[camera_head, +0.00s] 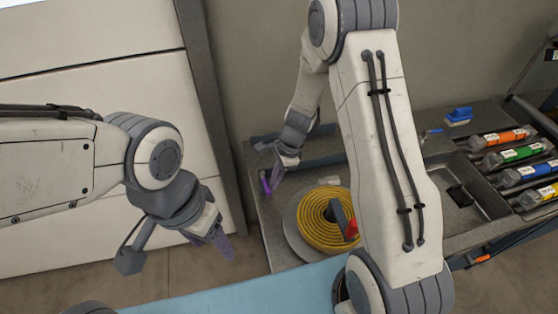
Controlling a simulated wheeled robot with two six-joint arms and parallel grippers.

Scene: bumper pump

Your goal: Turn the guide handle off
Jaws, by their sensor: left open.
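I cannot tell for sure which part is the guide handle. A small blue lever (431,132) shows at the back of the workbench, right of my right arm. A red piece (352,229) stands by a coiled yellow hose (316,222), partly behind that arm. My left gripper (222,243) is open and empty, in the air in front of the bench's left end. My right gripper (272,177) is over the bench's left end, left of and behind the hose, with purple at its tip. Its small jaws do not show clearly whether they are open.
A blue block-like object (458,116) lies at the bench's back. Orange, green, blue and yellow labelled cylinders (515,153) lie in a rack at the right. A recessed tray (462,196) lies left of them. My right arm hides the middle of the bench (274,230).

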